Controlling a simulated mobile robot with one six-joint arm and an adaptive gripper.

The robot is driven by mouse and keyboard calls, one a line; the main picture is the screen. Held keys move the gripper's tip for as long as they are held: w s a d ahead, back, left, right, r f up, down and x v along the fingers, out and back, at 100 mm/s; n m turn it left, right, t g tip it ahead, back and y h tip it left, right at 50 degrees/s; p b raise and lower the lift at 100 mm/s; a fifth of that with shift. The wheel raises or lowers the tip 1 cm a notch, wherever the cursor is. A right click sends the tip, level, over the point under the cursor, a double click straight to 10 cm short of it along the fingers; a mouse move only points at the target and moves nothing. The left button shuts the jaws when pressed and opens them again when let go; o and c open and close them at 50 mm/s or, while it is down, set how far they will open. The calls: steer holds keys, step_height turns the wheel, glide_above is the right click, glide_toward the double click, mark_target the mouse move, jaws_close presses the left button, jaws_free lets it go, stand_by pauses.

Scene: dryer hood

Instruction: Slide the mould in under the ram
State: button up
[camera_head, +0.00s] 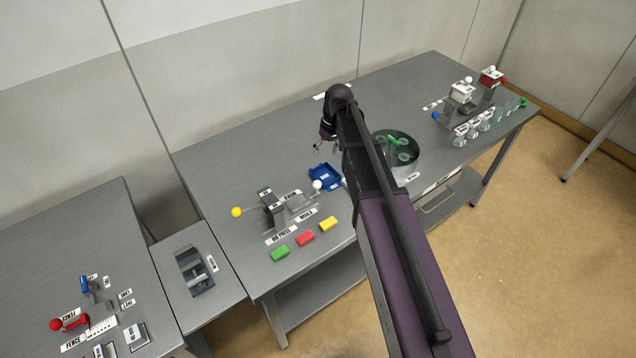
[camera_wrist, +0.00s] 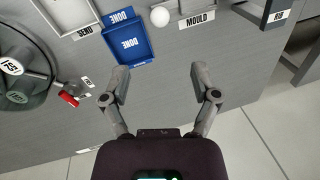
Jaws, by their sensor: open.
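The mould (camera_head: 298,203) is a pale metal piece on the right side of the press, with a white ball knob (camera_head: 317,185) at its right end. The knob also shows at the top of the wrist view (camera_wrist: 160,17), beside the MOULD label (camera_wrist: 197,20). The ram press (camera_head: 271,207) is a dark grey block with a yellow ball lever (camera_head: 236,211) sticking out left. The ram's underside is hidden. My gripper (camera_head: 325,144) is open and empty above the table, behind the knob in the head view. In the wrist view my gripper (camera_wrist: 160,76) has bare tabletop between its fingers.
A blue DONE tray (camera_head: 325,177) sits close to the knob. A round dark glassy container (camera_head: 404,153) stands right, partly behind my arm. Bare tabletop (camera_head: 225,160) lies behind the press.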

mark_target(318, 181)
steer(key=shift+f, duration=0.2)
steer(key=f+b, duration=0.4)
steer(key=a+f+b, duration=0.1)
steer(key=f+b, duration=0.3)
steer(key=b, duration=0.1)
steer(key=s+a+f+b, duration=0.1)
steer(key=f+b, duration=0.3)
steer(key=f, duration=0.1)
steer(key=shift+a, duration=0.2)
stand_by(0.4)
steer(key=shift+c, duration=0.3)
jaws_close()
